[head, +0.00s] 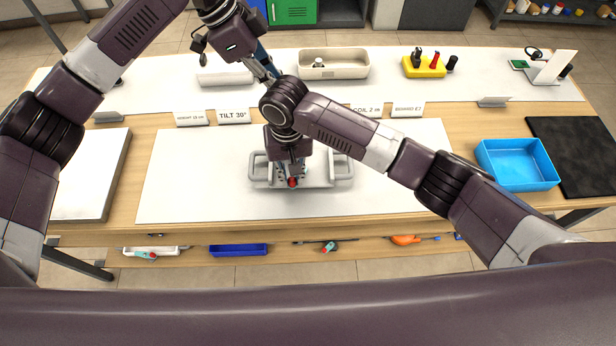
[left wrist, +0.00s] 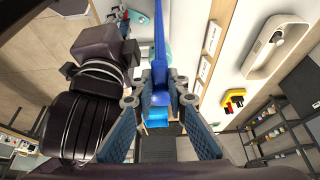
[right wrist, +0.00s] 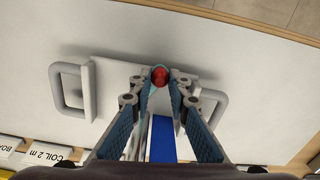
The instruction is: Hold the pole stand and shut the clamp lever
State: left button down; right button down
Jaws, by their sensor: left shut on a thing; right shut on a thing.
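The pole stand has a pale grey base with loop handles (head: 342,171) on the white mat, and a blue pole (left wrist: 161,45). My left gripper (left wrist: 160,98) is shut on the blue pole, high above the base; in the head view it is at the upper middle (head: 265,70). My right gripper (right wrist: 159,80) points down over the base and is shut on the clamp lever, whose red knob (right wrist: 159,75) shows between the fingertips. The knob also shows in the head view (head: 292,183). My right arm hides much of the pole and clamp, so the lever's angle is unclear.
Label cards, one reading TILT 30° (head: 234,116), stand behind the mat. A beige tray (head: 347,72) and a yellow holder (head: 424,69) are farther back. A blue tray (head: 519,187) is at right, a pale panel (head: 92,180) at left. The mat is clear either side of the base.

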jog(key=shift+w+a+m, duration=0.15)
jog(key=shift+a+m, duration=0.4)
jog(key=shift+m, duration=0.35)
jog(key=c, duration=1.8)
grip_release()
jog(key=shift+d, duration=0.1)
jog(key=shift+o, duration=0.3)
jog(key=shift+w+d, duration=0.1)
